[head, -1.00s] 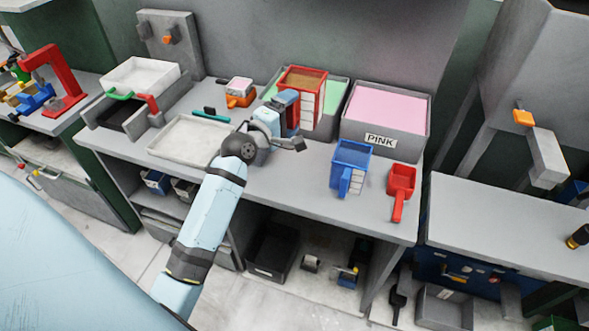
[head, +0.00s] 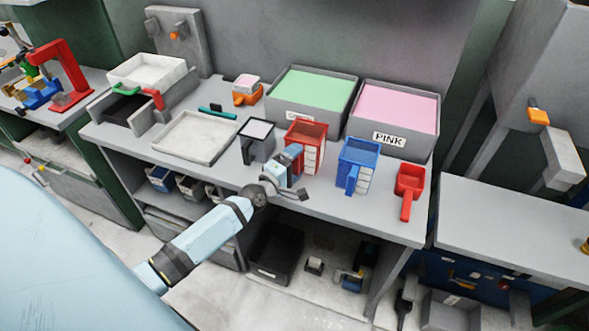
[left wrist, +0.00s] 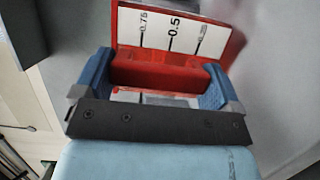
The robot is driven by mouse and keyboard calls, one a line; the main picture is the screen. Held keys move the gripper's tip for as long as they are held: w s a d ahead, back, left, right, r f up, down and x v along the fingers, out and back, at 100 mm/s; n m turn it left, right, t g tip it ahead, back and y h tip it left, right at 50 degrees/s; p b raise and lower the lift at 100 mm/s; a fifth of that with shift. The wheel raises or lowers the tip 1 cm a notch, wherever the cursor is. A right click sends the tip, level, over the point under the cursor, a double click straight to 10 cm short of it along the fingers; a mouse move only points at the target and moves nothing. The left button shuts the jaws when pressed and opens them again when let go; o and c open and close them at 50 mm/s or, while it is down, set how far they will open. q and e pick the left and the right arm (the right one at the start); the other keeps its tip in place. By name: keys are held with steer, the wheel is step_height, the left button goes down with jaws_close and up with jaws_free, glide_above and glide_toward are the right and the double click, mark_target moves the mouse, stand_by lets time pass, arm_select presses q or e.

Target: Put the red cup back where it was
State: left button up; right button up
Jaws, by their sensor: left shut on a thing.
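The red cup (head: 308,138), with a white scale on its side, is upright on or just above the bench top, between a dark grey cup and a blue cup; I cannot tell whether it touches the bench. My left gripper (head: 291,157) is shut on its handle. In the left wrist view the blue fingers of the gripper (left wrist: 158,85) close on both sides of the red handle, and the scale of the red cup (left wrist: 178,32) shows behind it. My right gripper is not in view.
The dark grey cup (head: 257,141) stands left of the red cup, the blue cup (head: 358,166) right of it, then a red scoop (head: 409,188). Behind are a bin of green foam (head: 352,108) and the PINK bin (head: 425,150). A shallow white tray (head: 172,152) lies left.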

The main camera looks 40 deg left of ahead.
arm_select(q)
step_height(320, 180, down, 2)
